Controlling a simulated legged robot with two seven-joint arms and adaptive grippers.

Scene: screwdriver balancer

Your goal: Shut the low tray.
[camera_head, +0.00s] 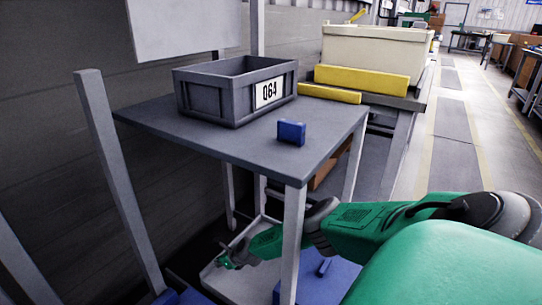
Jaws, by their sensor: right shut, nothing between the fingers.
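The low tray (213,282) is a light grey, shallow tray under the grey table, low at the bottom middle of the view. It sticks out to the left of the table's front leg. My right gripper (228,260) is shut and empty, over or at the tray's left part. I cannot tell whether it touches the tray. My right arm comes in from the right, passing behind the table's front leg, which hides part of the tray. My left gripper is not in view.
A blue surface (318,283) lies right of that leg. Open aisle lies to the far right.

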